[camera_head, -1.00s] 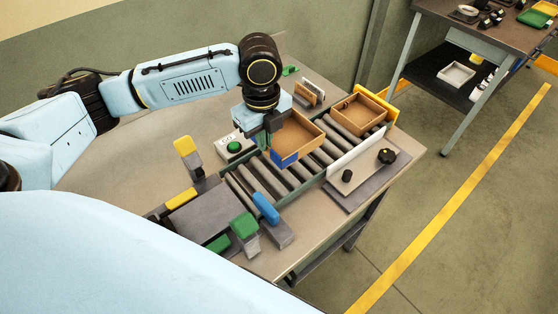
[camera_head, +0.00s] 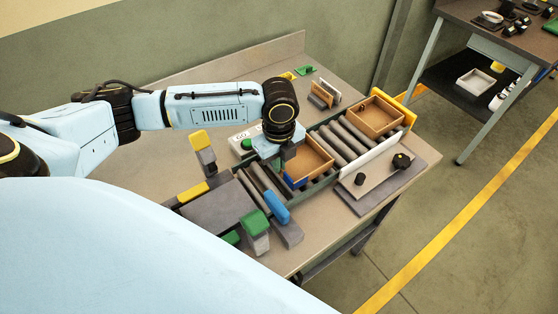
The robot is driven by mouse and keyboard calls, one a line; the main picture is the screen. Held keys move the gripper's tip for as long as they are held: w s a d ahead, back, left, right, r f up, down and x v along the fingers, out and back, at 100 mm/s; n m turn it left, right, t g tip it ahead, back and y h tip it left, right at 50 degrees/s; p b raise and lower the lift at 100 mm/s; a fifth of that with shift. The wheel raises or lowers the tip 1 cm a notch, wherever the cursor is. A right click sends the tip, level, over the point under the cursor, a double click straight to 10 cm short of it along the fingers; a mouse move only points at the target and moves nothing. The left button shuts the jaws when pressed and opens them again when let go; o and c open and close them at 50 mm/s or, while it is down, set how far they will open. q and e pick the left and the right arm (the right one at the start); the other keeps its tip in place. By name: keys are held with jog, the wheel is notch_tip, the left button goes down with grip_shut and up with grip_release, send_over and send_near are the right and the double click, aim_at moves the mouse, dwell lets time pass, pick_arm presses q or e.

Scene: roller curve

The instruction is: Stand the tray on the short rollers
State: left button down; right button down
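A tan tray (camera_head: 312,158) with a blue patch on its near end sits on the conveyor's rollers, about midway along. Bare rollers (camera_head: 262,187) show on its near-left side and more rollers (camera_head: 343,141) on its far side. My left gripper (camera_head: 284,168) points down at the tray's left wall. Its fingers are mostly hidden by the wrist, so I cannot tell whether they are closed on the wall or only beside it. A second tan tray (camera_head: 375,117) sits at the far end of the conveyor by a yellow stop. My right gripper is not in view.
A white guard (camera_head: 372,157) and a grey plate with black knobs (camera_head: 382,182) line the conveyor's right side. A box with a green button (camera_head: 246,142) stands left.

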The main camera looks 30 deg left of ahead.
pick_arm(q)
jog(key=c, duration=1.6)
grip_release()
jog(key=shift+c, duration=0.2)
notch_tip(320, 180, up, 12)
